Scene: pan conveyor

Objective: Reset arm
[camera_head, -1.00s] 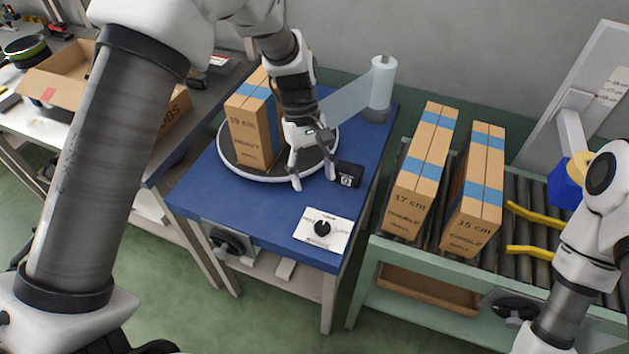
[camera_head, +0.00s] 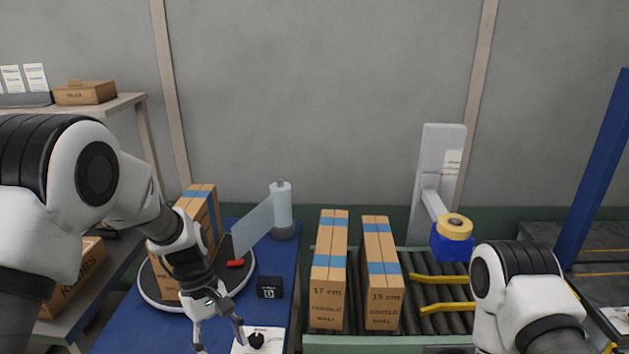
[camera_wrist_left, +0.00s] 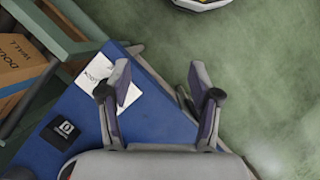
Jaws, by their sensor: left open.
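My left gripper (camera_head: 220,344) is open and empty in the head view, over the front part of the blue table by the white label plate with a black knob (camera_head: 257,340). In the left wrist view its two fingers (camera_wrist_left: 160,95) are spread, with the blue table and green floor below. My right arm shows at the lower right of the head view, but its gripper is out of the picture.
A taped carton (camera_head: 203,208) stands on the round turntable (camera_head: 152,287), partly behind my left arm. A film roll (camera_head: 281,208) and small black box (camera_head: 269,287) are on the table. Cartons marked 17 cm (camera_head: 327,290) and 15 cm (camera_head: 382,295) stand on the roller conveyor (camera_head: 450,323).

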